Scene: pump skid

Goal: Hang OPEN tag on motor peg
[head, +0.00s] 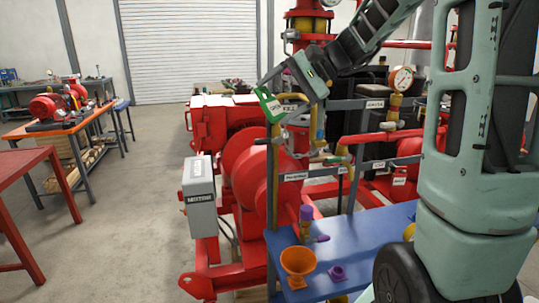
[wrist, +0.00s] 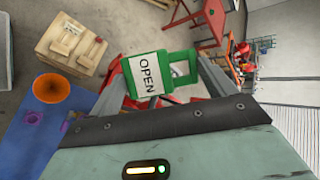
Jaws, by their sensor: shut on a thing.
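My gripper (head: 279,92) is shut on the green OPEN tag (head: 268,105) and holds it in the air, above and in front of the red machinery. In the wrist view the tag (wrist: 147,76) shows its white OPEN label sideways and a green loop at its right, between my fingers.
A grey rail frame with small white labels (head: 296,177) stands under and right of my gripper. A blue bench (head: 365,240) holds an orange funnel (head: 298,262) and purple parts. A red table (head: 30,165) is at the left. The floor between is clear.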

